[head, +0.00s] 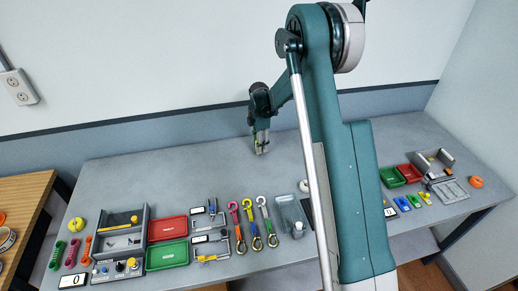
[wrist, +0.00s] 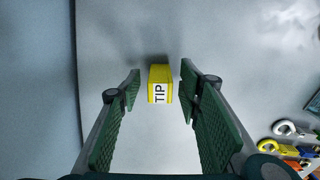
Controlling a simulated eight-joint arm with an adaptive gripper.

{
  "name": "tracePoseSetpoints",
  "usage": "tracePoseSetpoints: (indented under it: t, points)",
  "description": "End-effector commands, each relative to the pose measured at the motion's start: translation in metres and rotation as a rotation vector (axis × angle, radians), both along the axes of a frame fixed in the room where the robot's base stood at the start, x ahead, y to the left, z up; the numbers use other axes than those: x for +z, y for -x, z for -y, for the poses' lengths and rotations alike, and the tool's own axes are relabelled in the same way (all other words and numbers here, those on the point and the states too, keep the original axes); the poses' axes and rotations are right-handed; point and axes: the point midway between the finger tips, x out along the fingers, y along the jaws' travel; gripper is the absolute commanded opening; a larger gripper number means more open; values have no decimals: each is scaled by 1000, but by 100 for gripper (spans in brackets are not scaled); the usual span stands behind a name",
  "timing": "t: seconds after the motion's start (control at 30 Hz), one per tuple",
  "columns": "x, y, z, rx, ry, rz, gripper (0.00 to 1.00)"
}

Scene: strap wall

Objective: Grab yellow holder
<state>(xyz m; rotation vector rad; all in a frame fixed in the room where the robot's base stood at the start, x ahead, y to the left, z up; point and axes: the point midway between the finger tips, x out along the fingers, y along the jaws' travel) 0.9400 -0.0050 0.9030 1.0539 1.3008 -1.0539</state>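A small yellow block with a white label reading "TIP" (wrist: 160,76), which looks like the yellow holder, shows between the fingers of my gripper (wrist: 159,83) in the wrist view. The gripper is open, with a gap on each side of the block. In the head view my gripper (head: 261,150) points down over the back of the grey table. There the holder is hidden or too small to make out at the fingertips. How far the fingertips are above the table I cannot tell.
The grey table (head: 180,180) is bare around my gripper. Along the front stand a red tray (head: 168,228), a green tray (head: 167,255), a grey box (head: 120,240) and several hooked tools (head: 248,215). More trays and small parts lie at the right. A wall (head: 150,70) is behind.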

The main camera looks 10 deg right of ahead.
Motion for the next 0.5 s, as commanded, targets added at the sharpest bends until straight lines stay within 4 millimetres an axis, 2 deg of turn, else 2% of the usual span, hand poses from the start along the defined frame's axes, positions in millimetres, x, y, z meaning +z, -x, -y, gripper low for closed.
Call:
tracePoseSetpoints:
  t: [0.4,0.5]
  points:
    - [0,0,0,0,0,0,35]
    - [0,0,0,0,0,0,24]
